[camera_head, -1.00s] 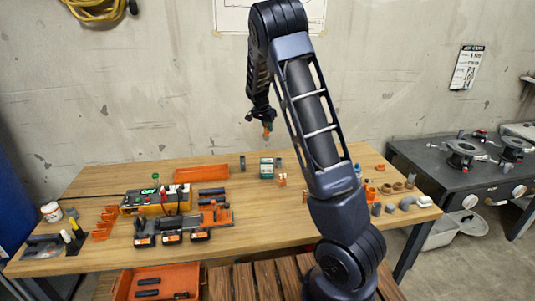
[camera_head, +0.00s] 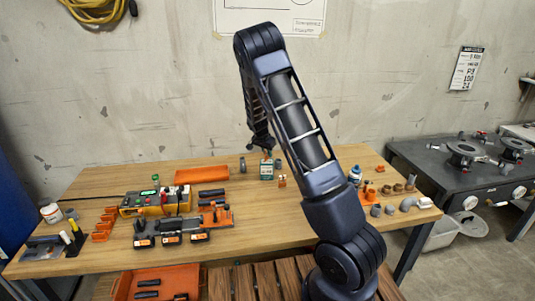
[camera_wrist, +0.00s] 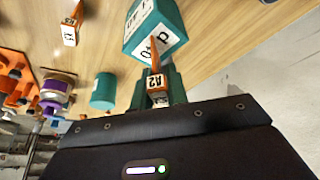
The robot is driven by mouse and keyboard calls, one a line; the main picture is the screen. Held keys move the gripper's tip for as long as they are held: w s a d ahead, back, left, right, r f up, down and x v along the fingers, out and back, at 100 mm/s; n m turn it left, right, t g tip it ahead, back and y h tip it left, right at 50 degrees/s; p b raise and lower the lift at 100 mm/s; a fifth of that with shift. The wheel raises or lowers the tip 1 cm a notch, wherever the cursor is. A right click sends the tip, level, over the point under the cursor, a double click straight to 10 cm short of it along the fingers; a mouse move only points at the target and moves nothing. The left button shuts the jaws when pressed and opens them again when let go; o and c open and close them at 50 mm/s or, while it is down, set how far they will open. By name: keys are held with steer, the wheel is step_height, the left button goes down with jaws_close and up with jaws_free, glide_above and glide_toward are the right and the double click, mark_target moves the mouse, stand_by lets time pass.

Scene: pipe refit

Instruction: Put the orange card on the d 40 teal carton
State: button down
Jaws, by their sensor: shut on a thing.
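The teal carton (camera_head: 266,171), with a white label, stands on the bench near the middle. In the wrist view the carton (camera_wrist: 157,32) shows its label with "d" and "40". My gripper (camera_head: 265,151) is right above the carton in the head view. In the wrist view my gripper (camera_wrist: 157,92) is shut on the orange card (camera_wrist: 156,63), which has a white label reading "A2". The card's far end overlaps the carton in that view. I cannot tell whether the card touches it. In the head view the card is too small to make out clearly.
Another orange piece with a white label (camera_wrist: 70,32) stands beside the carton. A teal cylinder (camera_wrist: 104,91) and a purple and white bottle (camera_wrist: 55,92) stand nearby. An orange tray (camera_head: 202,175) lies left of the carton. Several pipe fittings (camera_head: 408,203) sit at the right.

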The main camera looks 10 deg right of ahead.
steer(key=shift+f, duration=0.15)
steer(key=c, duration=1.4)
jaws_free()
steer(key=v, duration=1.1)
steer(key=s+d+r+n+y, duration=0.2)
steer(key=s+d+r, duration=0.3)
steer(key=s+r, duration=0.5)
steer(key=s+d+r+n+y, duration=0.1)
steer(key=s+d+r, duration=0.15)
steer(key=s, duration=0.55)
steer(key=s+d+r+n, duration=0.15)
steer(key=s+r, duration=0.25)
steer(key=s, duration=0.4)
steer(key=s+d+r+n+y, duration=0.15)
steer(key=s+r, duration=0.25)
steer(key=s, duration=0.4)
steer(key=s+n, duration=0.1)
steer(key=s, duration=0.3)
steer(key=s+n+t+h, duration=0.1)
steer(key=s, duration=0.2)
steer(key=s+a+f+n, duration=0.1)
steer(key=s, duration=0.3)
steer(key=shift+s+f, duration=0.1)
steer(key=shift+s, duration=0.2)
